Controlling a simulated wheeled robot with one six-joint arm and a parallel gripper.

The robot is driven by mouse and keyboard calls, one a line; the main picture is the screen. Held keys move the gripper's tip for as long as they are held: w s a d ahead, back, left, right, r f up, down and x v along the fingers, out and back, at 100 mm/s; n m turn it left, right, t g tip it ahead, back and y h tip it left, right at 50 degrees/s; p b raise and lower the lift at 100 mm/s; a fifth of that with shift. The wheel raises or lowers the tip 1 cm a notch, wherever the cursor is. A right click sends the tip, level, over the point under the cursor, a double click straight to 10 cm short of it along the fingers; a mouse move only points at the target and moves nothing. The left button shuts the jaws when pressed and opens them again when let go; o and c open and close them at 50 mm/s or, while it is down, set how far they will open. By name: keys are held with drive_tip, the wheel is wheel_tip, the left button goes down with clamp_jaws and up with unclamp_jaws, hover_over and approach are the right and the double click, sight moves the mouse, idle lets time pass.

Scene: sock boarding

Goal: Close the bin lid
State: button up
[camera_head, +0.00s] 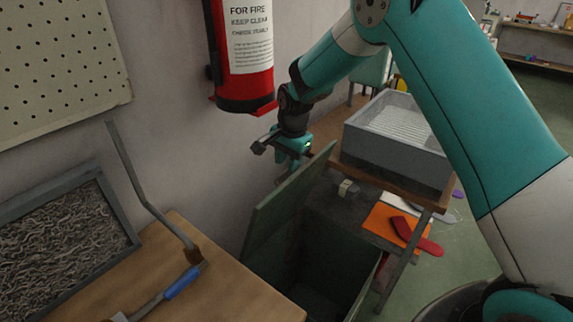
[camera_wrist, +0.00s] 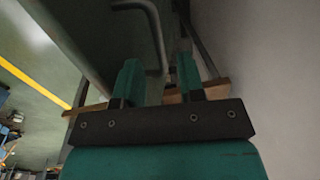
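The bin (camera_head: 345,265) stands open on the floor, its dark inside showing. Its grey-green lid (camera_head: 282,208) is raised and stands steeply tilted along the wall side. My gripper (camera_head: 288,163) is near the lid's far upper corner, on the wall side; the head view does not settle whether they touch. In the wrist view my gripper's two teal fingers (camera_wrist: 159,75) are apart. A bent grey metal bar (camera_wrist: 156,35) shows between and beyond them, not clamped. A broad grey-green panel, likely the lid (camera_wrist: 75,35), runs along the left of the fingers.
A wooden table (camera_head: 215,285) with a blue-handled tool (camera_head: 182,283) is at the front left. A fire extinguisher (camera_head: 240,60) hangs on the wall close to my gripper. A grey tray (camera_head: 400,140) and an orange sheet (camera_head: 390,222) are to the right.

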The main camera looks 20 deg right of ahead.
drive_tip(key=shift+w+a+f, duration=0.1)
drive_tip(key=shift+f, duration=1.05)
clamp_jaws()
drive_tip(key=shift+f, duration=0.1)
